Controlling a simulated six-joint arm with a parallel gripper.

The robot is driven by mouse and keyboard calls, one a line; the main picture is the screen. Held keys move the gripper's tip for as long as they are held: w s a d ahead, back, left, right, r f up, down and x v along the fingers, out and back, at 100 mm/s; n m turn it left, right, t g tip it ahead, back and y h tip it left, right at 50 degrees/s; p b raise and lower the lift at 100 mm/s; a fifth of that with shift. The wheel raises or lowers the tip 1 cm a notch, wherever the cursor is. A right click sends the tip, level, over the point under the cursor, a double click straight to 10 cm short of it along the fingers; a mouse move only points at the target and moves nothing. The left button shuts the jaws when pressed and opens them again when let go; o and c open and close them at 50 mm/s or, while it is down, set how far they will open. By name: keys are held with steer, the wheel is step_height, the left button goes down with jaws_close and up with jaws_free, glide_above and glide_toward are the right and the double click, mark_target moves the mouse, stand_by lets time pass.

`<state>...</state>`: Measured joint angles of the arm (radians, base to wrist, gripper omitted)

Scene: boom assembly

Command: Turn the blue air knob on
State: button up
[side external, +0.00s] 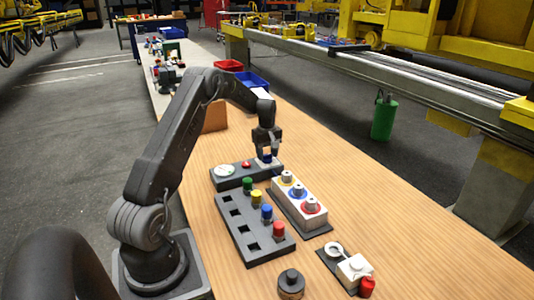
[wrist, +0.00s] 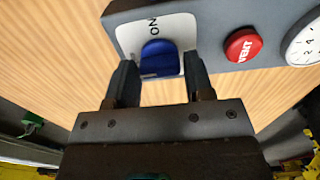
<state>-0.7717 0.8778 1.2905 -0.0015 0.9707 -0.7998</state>
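The blue air knob (wrist: 159,60) sits on a white plate marked "ON" (wrist: 154,25) on a dark grey panel (wrist: 120,12). In the side external view the knob (side external: 267,158) shows small under my gripper (side external: 267,152). In the wrist view my gripper (wrist: 158,70) is open, with one finger on each side of the knob. A small gap shows between the knob and each finger. I cannot tell exactly how deep the fingertips reach along the knob, nor read its pointer direction clearly.
A red "VENT" button (wrist: 243,46) and a round gauge (wrist: 304,42) sit right of the knob on the panel. Nearer stand a dark peg block (side external: 240,225) with coloured pegs and a white block (side external: 298,205) with ringed posts.

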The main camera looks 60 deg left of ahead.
steer(key=c, duration=0.5)
steer(key=shift+m, duration=0.4)
steer(key=m, duration=0.6)
steer(key=shift+m, duration=0.3)
steer(key=m, duration=1)
steer(key=shift+m, duration=0.4)
